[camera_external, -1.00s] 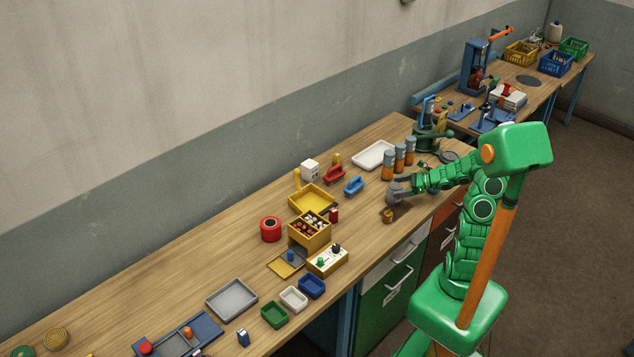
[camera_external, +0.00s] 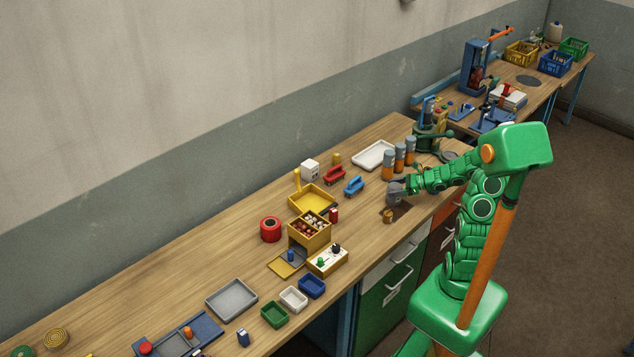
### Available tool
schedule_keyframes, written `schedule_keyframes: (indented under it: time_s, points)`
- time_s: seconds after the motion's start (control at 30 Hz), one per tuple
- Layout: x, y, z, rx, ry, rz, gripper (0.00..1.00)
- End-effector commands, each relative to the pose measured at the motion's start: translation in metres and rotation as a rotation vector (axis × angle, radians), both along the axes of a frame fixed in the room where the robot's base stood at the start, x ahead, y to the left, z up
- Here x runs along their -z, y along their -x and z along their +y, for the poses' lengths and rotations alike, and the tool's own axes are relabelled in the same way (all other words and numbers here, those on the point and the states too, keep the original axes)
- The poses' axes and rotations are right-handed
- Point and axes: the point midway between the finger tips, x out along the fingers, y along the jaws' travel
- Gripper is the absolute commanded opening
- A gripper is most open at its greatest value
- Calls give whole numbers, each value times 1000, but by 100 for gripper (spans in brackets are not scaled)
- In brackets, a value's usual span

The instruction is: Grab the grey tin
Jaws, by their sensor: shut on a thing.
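My gripper (camera_external: 395,193) is at the end of the green arm, over the right part of the bench near its front edge. It is shut on a small grey thing, which I take to be the grey tin; at this size, tin and fingers are hard to tell apart. A dark shadow lies on the wood below, so the gripper appears to be a little above the bench top.
A small brass-coloured piece (camera_external: 388,216) stands just below the gripper in the picture. Several orange and grey cylinders (camera_external: 388,165) stand just behind it. A blue-handled thing (camera_external: 354,186) and a yellow tray (camera_external: 303,203) are to the left. The wooden bench (camera_external: 190,265) has free room further left.

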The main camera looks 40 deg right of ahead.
Motion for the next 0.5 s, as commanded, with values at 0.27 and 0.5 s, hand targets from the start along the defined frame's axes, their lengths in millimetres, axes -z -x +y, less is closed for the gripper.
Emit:
schedule_keyframes:
  time_s: [0.27,0.5]
  points:
    - [0,0,0,0,0,0,29]
    - [-9,0,0,-1,2,-1,29]
